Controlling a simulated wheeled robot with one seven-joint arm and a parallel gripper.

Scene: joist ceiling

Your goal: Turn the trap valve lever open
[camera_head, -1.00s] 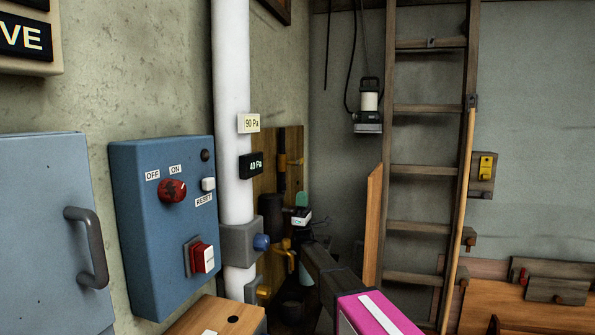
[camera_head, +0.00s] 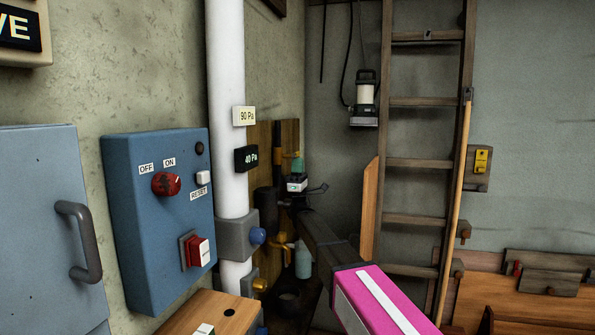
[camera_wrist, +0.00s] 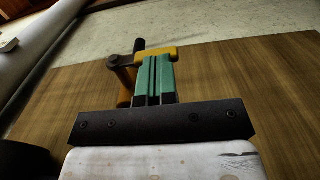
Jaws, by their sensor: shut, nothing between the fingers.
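In the wrist view a yellow lever-like bar (camera_wrist: 152,52) with a dark end stands on a yellow and dark fitting (camera_wrist: 124,78) against a wooden board. I take this to be the trap valve lever. My gripper (camera_wrist: 158,58) has its teal fingers side by side and shut, with nothing between them. Their tips are right at the yellow bar; I cannot tell whether they touch it. In the head view my gripper (camera_head: 298,158) is in front of the board, and hides most of the lever there.
The wooden board (camera_head: 262,150) is behind the white pipe (camera_head: 228,120), which bears two pressure labels. A blue control box (camera_head: 158,235) is at the left. A yellow fitting (camera_head: 281,240) sits lower down. A ladder (camera_head: 418,162) stands at the right.

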